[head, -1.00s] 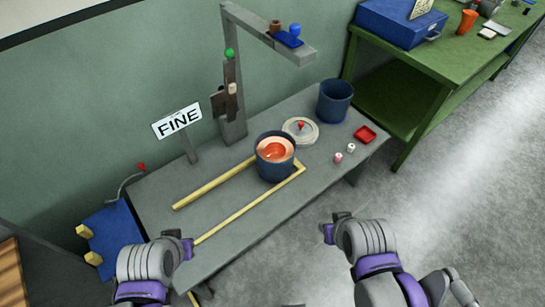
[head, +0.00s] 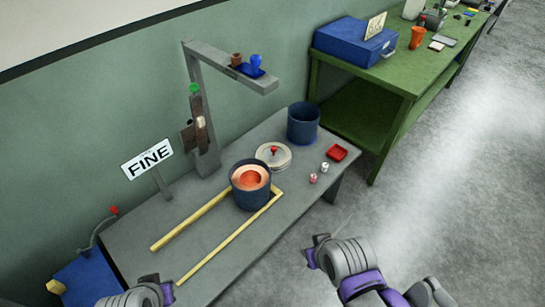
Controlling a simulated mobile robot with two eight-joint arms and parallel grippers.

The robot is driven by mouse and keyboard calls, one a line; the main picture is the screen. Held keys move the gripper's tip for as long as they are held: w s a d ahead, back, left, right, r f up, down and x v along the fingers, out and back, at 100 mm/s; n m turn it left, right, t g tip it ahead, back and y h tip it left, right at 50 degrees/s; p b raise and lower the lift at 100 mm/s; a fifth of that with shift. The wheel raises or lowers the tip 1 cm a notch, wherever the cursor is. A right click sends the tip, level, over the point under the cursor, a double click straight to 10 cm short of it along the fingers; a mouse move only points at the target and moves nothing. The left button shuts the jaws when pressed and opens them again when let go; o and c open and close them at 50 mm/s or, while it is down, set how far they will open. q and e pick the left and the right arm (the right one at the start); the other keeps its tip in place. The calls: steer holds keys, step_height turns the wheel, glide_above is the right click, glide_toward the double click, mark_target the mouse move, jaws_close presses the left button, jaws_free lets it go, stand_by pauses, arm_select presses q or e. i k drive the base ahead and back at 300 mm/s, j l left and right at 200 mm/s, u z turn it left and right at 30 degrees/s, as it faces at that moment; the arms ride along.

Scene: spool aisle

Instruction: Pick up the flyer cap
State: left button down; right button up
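A round pale disc with a red knob on top, which looks like the flyer cap (head: 273,157), lies flat on the grey bench. It sits just behind a dark blue drum (head: 251,198) with a copper-coloured inside. My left gripper (head: 163,290) is low at the left, near the bench's front edge and far from the disc. My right gripper (head: 312,252) is in front of the bench, to the right of and nearer than the disc. Neither gripper touches the disc. The fingers are small and seen from above, so I cannot tell how far apart they are.
An empty-looking dark blue drum (head: 303,124), a red tray (head: 337,153) and two small pieces (head: 314,178) stand right of the disc. A grey post with an overhanging arm (head: 230,67) rises behind. Yellow rails (head: 230,249) lie on the bench (head: 140,227).

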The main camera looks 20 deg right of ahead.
mark_target(277, 156)
steer(key=l+u, duration=0.2)
steer(key=u, duration=0.75)
steer(key=l+u, duration=0.85)
steer(key=k+l+u, duration=0.1)
steer(key=l, duration=0.3)
steer(key=k+l+u, duration=0.1)
steer(key=l, duration=0.25)
steer(key=k+l+u, duration=0.1)
steer(key=l, duration=0.25)
steer(key=k+l, duration=0.15)
steer(key=l, duration=0.15)
steer(key=k+l, duration=0.15)
steer(key=l, duration=0.15)
steer(key=k+l, duration=0.2)
steer(key=l, duration=0.1)
